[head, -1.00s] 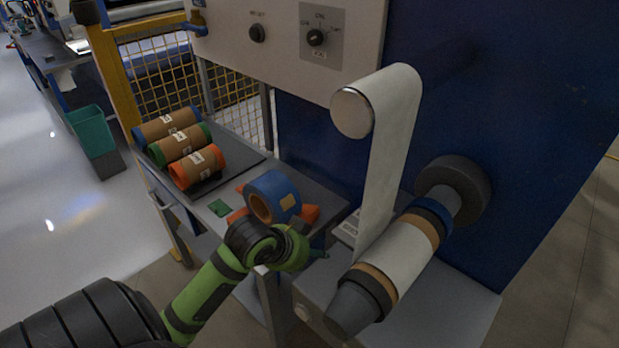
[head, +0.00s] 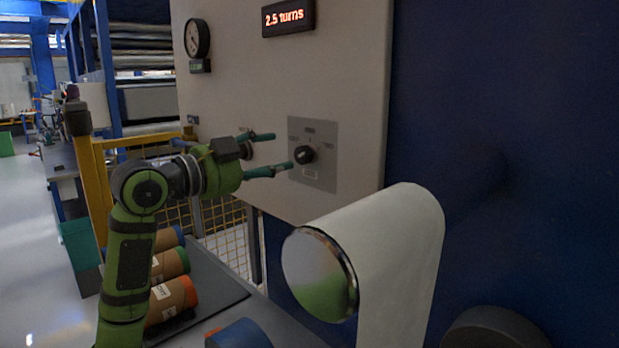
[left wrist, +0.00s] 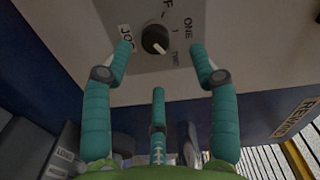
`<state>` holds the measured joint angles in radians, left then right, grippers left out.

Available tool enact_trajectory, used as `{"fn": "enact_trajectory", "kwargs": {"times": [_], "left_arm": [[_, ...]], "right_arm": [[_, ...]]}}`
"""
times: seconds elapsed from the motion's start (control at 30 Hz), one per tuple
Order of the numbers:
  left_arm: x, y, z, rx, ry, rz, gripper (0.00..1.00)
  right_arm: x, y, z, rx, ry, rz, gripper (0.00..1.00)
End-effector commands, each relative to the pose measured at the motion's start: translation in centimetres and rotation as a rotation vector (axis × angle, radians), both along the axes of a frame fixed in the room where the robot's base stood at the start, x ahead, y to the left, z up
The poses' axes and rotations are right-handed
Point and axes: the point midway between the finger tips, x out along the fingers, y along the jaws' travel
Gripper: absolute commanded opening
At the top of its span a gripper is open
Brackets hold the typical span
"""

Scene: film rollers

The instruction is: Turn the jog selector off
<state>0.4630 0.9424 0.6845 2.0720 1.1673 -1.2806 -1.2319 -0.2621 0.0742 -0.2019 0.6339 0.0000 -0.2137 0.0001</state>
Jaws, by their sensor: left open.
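The jog selector is a round black knob (head: 304,155) on a grey plate (head: 322,176) on the pale panel. It also shows in the left wrist view (left wrist: 156,40), with labels JOG, ONE and TWO around it and one cut off, ending in F. Its white mark points to the lower right there, about toward TWO. My left gripper (head: 282,150) is open and empty, its teal fingers facing the panel just left of the knob. In the left wrist view its fingertips (left wrist: 161,47) flank the knob, apart from it. My right gripper is out of view.
A second black knob (head: 246,150) is partly behind my left fingers. A display (head: 288,17) reads 2.5 turns, beside a round gauge (head: 197,38). A white film roller (head: 322,274) juts out below right. Film cores (head: 172,297) lie on the bench below.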

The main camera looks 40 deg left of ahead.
Motion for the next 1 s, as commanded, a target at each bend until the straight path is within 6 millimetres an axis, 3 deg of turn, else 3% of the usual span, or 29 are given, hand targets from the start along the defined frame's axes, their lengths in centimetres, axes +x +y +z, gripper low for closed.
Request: {"fn": "enact_trajectory", "kwargs": {"times": [0.03,0.1,0.33,0.63,0.8,0.97,1.0], "left_arm": [[-0.1,0.0,-1.0,0.002,-0.003,0.001,0.6],[0.0,0.0,-1.2,0.002,-0.003,0.0,0.6],[2.6,-0.3,-0.8,-0.003,0.0,-0.003,0.6],[6.5,-0.6,-1.1,-0.004,0.0,-0.001,0.6],[7.0,-0.6,-1.2,0.0,0.001,0.002,0.6],[7.0,-0.6,-1.3,0.0,0.001,0.002,0.6],[7.0,-0.6,-1.3,0.0,0.0,0.001,0.52]], "right_arm": [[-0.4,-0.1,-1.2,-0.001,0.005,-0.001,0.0],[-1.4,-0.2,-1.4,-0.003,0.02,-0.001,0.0],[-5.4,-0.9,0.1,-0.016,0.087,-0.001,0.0],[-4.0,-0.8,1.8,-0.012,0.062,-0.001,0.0],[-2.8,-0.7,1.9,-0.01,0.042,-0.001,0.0],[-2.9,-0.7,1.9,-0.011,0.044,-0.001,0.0],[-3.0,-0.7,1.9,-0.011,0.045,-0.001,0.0]]}}
